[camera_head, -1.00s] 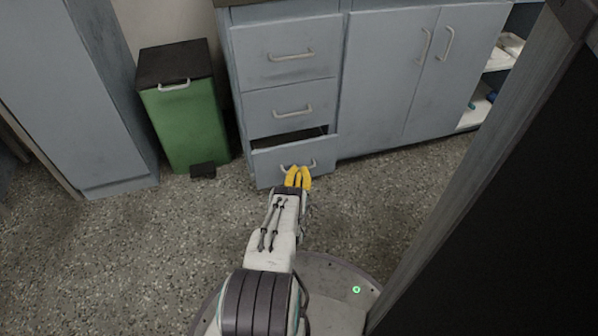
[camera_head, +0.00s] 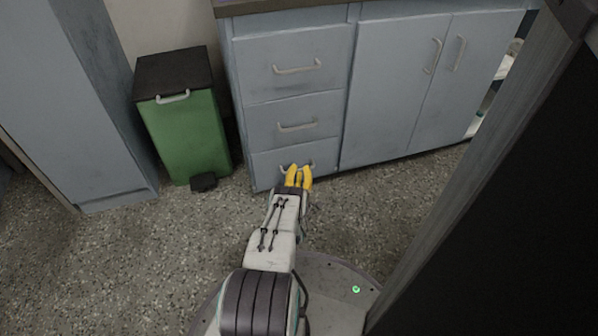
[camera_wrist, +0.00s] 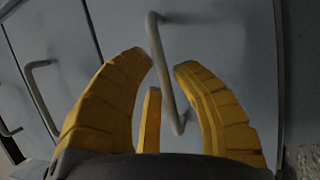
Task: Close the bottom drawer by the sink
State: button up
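The bottom drawer (camera_head: 268,168) is the lowest of three blue-grey drawers in the base cabinet. Its front looks flush with the drawer above, with no dark gap at its top edge. My gripper (camera_head: 299,170) has yellow fingers and is right at this drawer's front, covering part of its handle (camera_head: 284,169). In the wrist view my gripper (camera_wrist: 164,66) has its fingers apart, and the grey bar handle (camera_wrist: 166,75) shows between and beyond them. The fingers are not closed on it; whether they touch the drawer front I cannot tell. The sink is not in view.
A green pedal bin (camera_head: 186,135) with a dark lid stands left of the drawers. A tall blue-grey cabinet (camera_head: 80,100) is further left. Double doors (camera_head: 405,90) are to the right. A dark panel (camera_head: 500,210) blocks the right side. The speckled floor (camera_head: 120,255) is clear at left.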

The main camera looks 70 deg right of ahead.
jog(key=o, duration=0.3)
jog(key=shift+w+a, duration=0.1)
jog(key=shift+o, duration=0.2)
jog(key=shift+r, duration=1.15)
jog(key=o, duration=0.6)
jog(key=r, duration=0.6)
jog(key=shift+w+d+r, duration=0.1)
jog(key=shift+d, duration=0.1)
jog(key=shift+a+r, duration=0.1)
jog(key=shift+r, duration=0.8)
jog(key=shift+c, duration=0.2)
jog(key=shift+r, duration=0.15)
jog(key=c, duration=0.6)
jog(key=shift+o, duration=0.2)
jog(key=shift+f, duration=0.25)
jog(key=shift+a+f, duration=0.1)
